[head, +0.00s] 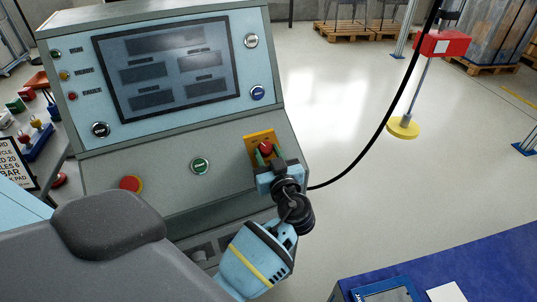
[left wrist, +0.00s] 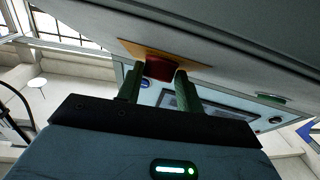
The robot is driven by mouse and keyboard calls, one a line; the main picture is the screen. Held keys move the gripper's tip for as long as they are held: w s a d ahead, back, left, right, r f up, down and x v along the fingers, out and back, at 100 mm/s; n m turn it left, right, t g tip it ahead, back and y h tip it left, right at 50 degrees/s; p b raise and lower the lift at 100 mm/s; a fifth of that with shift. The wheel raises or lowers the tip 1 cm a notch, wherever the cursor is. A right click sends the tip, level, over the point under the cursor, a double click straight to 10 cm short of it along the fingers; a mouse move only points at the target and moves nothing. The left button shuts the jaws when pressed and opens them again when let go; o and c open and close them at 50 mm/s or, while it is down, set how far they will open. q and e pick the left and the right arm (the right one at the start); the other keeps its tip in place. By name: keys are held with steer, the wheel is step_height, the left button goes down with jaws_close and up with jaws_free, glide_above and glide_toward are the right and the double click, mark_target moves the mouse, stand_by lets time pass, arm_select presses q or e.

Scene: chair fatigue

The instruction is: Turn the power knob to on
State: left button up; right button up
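The power knob (head: 265,147) is red and sits on a yellow-orange plate at the right of the console's sloped lower panel. My left gripper (head: 266,155) is at the knob, with one green finger on each side of it. In the left wrist view, the red knob (left wrist: 159,67) fills the gap between the fingertips (left wrist: 159,75), which appear to touch its sides. The knob's marking and angle cannot be read. My right gripper is not in view.
The console (head: 150,150) also has a red button (head: 131,184), a green button (head: 200,166) and a dark screen (head: 168,65). A black cable (head: 385,122) hangs to its right. A blue surface (head: 470,265) is at the lower right. The floor between is clear.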

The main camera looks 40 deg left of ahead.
arm_select(q)
steer(key=shift+c, duration=1.1)
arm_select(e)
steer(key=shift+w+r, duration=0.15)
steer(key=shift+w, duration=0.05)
